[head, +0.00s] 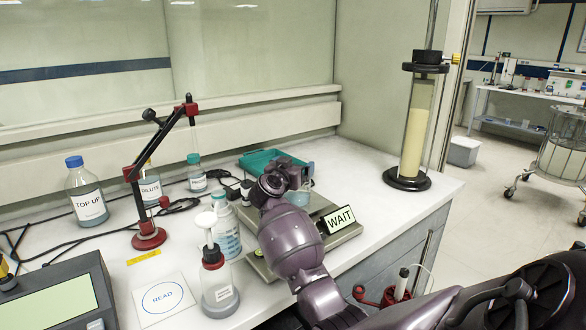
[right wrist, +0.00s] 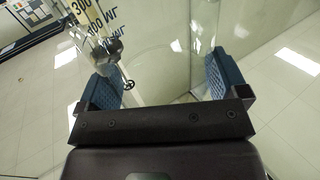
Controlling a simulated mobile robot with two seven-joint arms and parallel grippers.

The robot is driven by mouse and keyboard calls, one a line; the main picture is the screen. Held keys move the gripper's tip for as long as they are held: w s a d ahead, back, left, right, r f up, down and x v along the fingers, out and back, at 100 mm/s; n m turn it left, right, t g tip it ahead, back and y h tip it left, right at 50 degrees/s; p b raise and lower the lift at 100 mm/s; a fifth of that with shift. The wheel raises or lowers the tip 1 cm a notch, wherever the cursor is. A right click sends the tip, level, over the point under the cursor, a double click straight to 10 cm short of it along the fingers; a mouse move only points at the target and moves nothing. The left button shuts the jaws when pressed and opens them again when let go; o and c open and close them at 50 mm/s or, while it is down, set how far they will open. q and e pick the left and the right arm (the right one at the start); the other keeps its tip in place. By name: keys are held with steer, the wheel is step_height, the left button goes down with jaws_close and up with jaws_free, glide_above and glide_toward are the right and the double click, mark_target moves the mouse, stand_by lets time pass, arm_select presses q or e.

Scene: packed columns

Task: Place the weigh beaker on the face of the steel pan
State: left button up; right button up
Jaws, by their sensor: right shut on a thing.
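My right gripper (head: 290,184) reaches over the balance from the front and is shut on the clear weigh beaker. The beaker (right wrist: 160,72) fills the space between the two blue finger pads in the right wrist view, with 300 ML markings on its wall. In the head view only a small bluish part beside the gripper seems to be the beaker (head: 305,192). The steel pan (head: 316,204) of the balance lies below and around it, partly hidden by my arm. Whether the beaker touches the pan cannot be told. My left gripper is not in view.
A WAIT sign (head: 340,219) stands at the balance's front right. A green tray (head: 258,160) is behind. A tall cylinder (head: 416,130) stands right; bench between is clear.

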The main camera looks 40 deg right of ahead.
steer(key=shift+r, duration=0.1)
steer(key=o, duration=1.1)
steer(key=shift+o, duration=0.2)
steer(key=p+v, duration=0.1)
steer(key=v, duration=1.1)
steer(key=shift+p, duration=0.4)
steer(key=shift+s, duration=0.1)
